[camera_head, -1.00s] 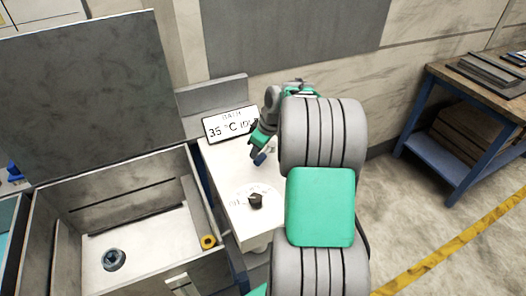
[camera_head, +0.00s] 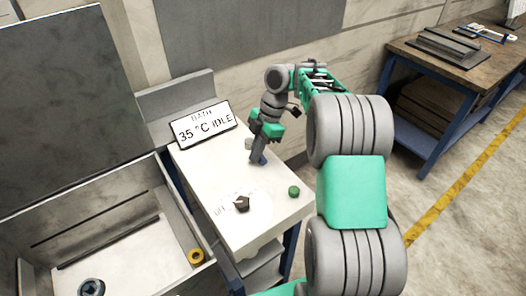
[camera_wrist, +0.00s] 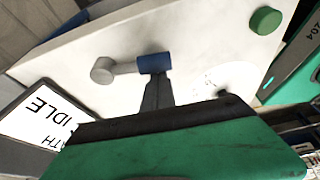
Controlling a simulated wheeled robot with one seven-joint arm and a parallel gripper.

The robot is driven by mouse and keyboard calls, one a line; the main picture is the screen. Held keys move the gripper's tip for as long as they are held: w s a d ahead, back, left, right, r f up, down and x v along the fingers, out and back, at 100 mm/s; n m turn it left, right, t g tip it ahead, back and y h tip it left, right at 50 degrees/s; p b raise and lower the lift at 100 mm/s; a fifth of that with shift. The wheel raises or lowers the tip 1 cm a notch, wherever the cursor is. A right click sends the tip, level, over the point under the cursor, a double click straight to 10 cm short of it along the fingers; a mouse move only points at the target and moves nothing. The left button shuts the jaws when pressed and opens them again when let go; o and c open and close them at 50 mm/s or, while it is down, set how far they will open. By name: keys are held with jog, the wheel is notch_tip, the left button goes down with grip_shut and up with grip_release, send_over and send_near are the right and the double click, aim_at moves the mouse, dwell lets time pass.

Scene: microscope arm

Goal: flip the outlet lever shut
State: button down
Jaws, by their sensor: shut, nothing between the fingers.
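The outlet lever shows in the wrist view as a round grey pivot with a grey arm and a blue grip (camera_wrist: 154,63), lying along the white top. In the head view the blue grip (camera_head: 263,160) is small and partly hidden by my gripper. My gripper (camera_head: 257,157) points down at the white top beside the lever. In the wrist view my dark fingers (camera_wrist: 158,84) are shut and empty, with their tips at the blue grip. I cannot tell whether they touch it.
The white top (camera_head: 210,170) bears a display (camera_head: 206,124) reading "BATH 35 °C IDLE", a dark dial knob (camera_head: 242,204) and a green button (camera_head: 294,191). A workbench (camera_head: 448,75) stands at the far right.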

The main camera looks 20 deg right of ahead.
jog(key=shift+d+n+g, duration=0.3)
jog(key=shift+d+n, duration=0.25)
jog(key=shift+n, duration=0.15)
jog(key=shift+a, duration=0.1)
jog(key=a, duration=0.1)
jog(key=s+a, duration=0.1)
jog(key=a, duration=0.2)
jog(key=shift+s+r, duration=0.15)
jog(key=shift+r, duration=0.25)
jog(key=p+v, duration=0.5)
jog(key=v, duration=0.5)
jog(key=shift+d+p, duration=0.25)
jog(key=shift+p, duration=0.1)
